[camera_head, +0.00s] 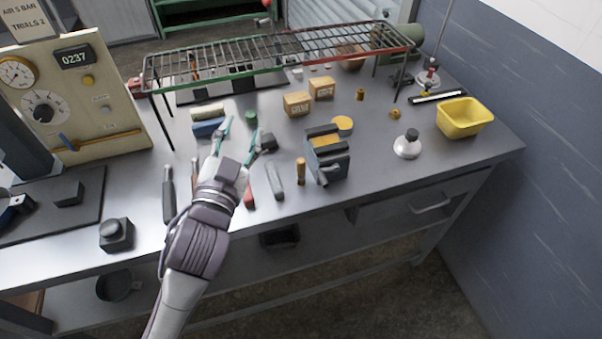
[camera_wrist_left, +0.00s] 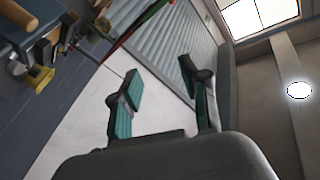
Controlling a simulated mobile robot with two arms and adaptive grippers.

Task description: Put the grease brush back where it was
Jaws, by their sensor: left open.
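My left gripper (camera_head: 244,134) is open and empty above the middle-left of the workbench; its teal fingers stand apart. In the left wrist view the two fingers (camera_wrist_left: 158,85) also stand apart, with nothing between them. I cannot make out the grease brush for certain. A short tool with a wooden handle (camera_head: 301,171) lies left of the grey vise-like block (camera_head: 327,160), to the right of my gripper; I cannot tell if it is the brush. A dark-handled tool (camera_head: 168,195) lies left of my forearm. My wrist hides part of the tool row. My right gripper is not in view.
A wire rack (camera_head: 270,58) on legs spans the back of the bench. A gauge panel (camera_head: 75,100) stands at the left. Wooden boxes (camera_head: 297,104), a white-based knob (camera_head: 407,146) and a yellow bin (camera_head: 465,117) are to the right. The front right of the bench is clear.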

